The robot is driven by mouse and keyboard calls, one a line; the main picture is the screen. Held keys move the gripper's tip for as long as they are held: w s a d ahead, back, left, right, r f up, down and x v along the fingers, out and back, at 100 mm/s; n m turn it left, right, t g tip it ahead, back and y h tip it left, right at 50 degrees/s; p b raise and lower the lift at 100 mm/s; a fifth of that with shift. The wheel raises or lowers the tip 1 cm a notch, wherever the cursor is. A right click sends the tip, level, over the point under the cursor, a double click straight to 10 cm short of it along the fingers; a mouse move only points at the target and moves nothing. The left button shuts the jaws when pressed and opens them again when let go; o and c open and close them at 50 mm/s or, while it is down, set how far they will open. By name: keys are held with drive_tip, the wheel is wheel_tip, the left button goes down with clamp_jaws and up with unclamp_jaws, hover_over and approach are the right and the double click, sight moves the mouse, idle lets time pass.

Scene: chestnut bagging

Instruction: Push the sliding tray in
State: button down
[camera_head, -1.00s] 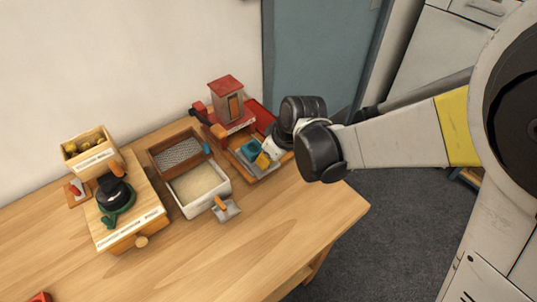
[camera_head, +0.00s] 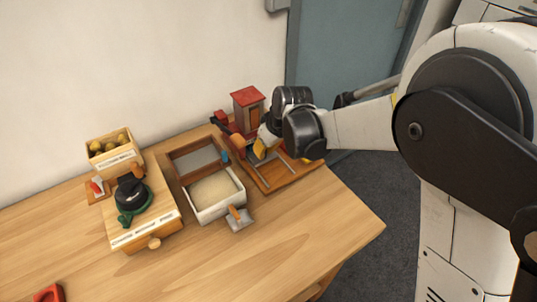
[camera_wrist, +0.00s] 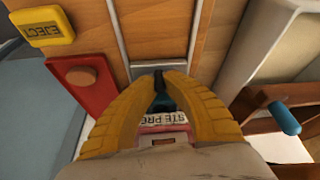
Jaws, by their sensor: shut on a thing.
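The red-roofed wooden press (camera_head: 248,103) stands at the back right of the table. Its wooden base with grey metal rails (camera_head: 284,166) extends toward the front right. My gripper (camera_head: 260,149) is low over this base, close to the press. In the wrist view, my yellow fingers (camera_wrist: 159,82) are closed together, with a teal part (camera_wrist: 172,104) of the sliding tray between them. A partly covered white label lies just below. The tray is mostly hidden by my fingers and wrist, so its exact position along the rails cannot be told.
A white bin of pale grains (camera_head: 212,207) and a mesh-bottomed wooden box (camera_head: 198,160) stand left of the press. A metal scoop (camera_head: 240,219) lies in front.

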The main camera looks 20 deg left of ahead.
drive_tip(key=shift+w+a+r, duration=0.1)
drive_tip(key=shift+a, duration=0.05)
drive_tip(key=c, duration=1.4)
unclamp_jaws()
drive_tip(key=shift+w+a, duration=0.1)
drive_tip(key=v, duration=1.2)
